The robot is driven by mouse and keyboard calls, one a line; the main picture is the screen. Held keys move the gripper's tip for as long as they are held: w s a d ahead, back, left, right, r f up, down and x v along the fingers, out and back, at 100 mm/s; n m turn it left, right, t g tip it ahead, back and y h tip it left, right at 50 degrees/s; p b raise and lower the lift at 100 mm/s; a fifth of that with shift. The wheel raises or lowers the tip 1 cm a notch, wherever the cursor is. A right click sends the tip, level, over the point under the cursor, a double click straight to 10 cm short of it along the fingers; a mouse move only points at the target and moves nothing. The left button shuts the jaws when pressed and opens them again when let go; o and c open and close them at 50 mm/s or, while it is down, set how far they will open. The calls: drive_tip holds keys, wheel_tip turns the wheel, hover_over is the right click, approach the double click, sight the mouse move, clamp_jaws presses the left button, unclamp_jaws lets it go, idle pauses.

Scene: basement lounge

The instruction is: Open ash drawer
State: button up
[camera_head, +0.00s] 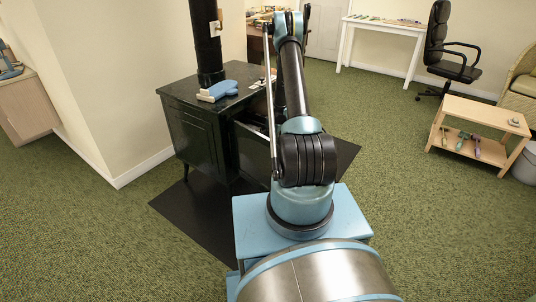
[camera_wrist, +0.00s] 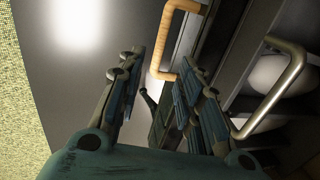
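The black stove (camera_head: 200,125) stands on a dark floor mat left of my arm in the head view. A dark panel (camera_head: 254,148) stands out from its right side; I cannot tell whether it is a drawer or a door. My gripper is hidden in the head view. In the wrist view my gripper (camera_wrist: 160,60) has its two fingers apart, with a tan bent handle (camera_wrist: 160,48) between and beyond the fingertips. A metal handle (camera_wrist: 283,88) is to the right of the fingers. I cannot tell which handle belongs to the ash drawer, or whether a finger touches one.
A blue mitt-like item (camera_head: 217,91) lies on the stove top beside the black flue pipe (camera_head: 206,40). The dark mat (camera_head: 200,215) covers the floor around the stove. A wooden low table (camera_head: 480,115) and office chair (camera_head: 445,50) stand at right. The carpet between is clear.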

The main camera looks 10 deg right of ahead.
drive_tip(key=shift+w+a+f, duration=0.2)
drive_tip(key=shift+f, duration=1.2)
drive_tip(key=shift+w+a+f, duration=0.15)
drive_tip(key=shift+a+f, duration=0.05)
drive_tip(key=shift+f, duration=1.25)
drive_tip(key=shift+w+a+f, duration=0.2)
drive_tip(key=shift+f, duration=1.2)
clamp_jaws()
